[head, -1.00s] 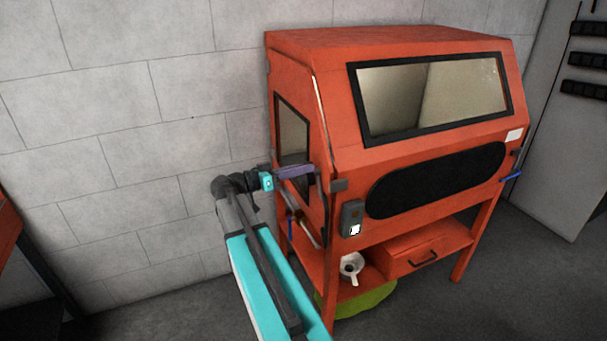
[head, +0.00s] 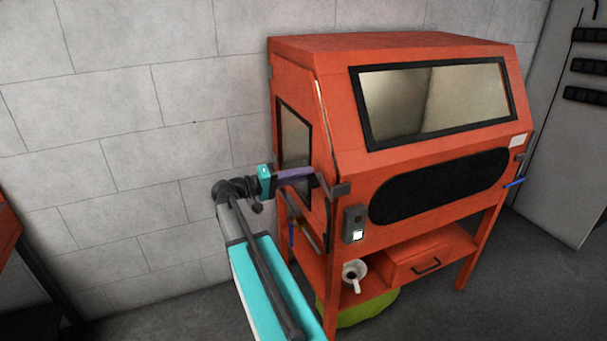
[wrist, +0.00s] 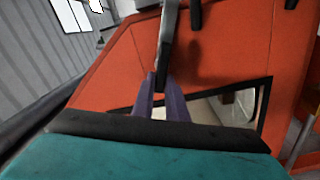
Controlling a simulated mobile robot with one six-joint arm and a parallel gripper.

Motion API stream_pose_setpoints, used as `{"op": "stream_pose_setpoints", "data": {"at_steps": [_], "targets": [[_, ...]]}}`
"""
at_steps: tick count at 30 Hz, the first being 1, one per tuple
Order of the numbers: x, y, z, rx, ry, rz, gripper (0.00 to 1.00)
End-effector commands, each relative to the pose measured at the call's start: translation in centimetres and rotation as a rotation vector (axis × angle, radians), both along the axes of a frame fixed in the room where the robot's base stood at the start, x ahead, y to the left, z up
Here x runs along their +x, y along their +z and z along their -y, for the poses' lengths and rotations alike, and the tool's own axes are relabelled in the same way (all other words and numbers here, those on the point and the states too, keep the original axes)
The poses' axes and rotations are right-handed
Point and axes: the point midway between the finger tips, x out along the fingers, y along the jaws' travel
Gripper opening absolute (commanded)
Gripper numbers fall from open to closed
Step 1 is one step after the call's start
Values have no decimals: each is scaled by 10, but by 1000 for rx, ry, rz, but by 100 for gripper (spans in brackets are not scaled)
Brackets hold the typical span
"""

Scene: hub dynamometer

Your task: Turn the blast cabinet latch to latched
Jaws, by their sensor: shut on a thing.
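The orange blast cabinet (head: 440,215) stands on legs against the wall, with a side door and dark side window (head: 294,150) facing my arm. My gripper (head: 312,172) is at the cabinet's side, near its front edge. Its purple fingers are shut on the grey latch lever (head: 323,184). In the wrist view my gripper (wrist: 163,88) closes on the near end of the lever (wrist: 167,45), which runs away from the fingers over the orange panel. A dark block (head: 341,189) sits on the front edge just beyond the lever. The fingers partly hide the lever's end.
A grey switch box (head: 354,224) is on the front corner below the latch. A lower shelf holds a white cup-like item (head: 354,272) and a drawer (head: 425,262). A green round thing (head: 360,308) is beneath. Open floor lies to the left.

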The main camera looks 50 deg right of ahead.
Motion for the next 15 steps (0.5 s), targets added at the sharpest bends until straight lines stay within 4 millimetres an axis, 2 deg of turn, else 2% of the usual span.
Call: {"op": "stream_pose_setpoints", "data": {"at_steps": [6,15], "targets": [[-3,-7,0,80,-13,-173,0],[-3,-10,0,144,-13,-330,0]]}}
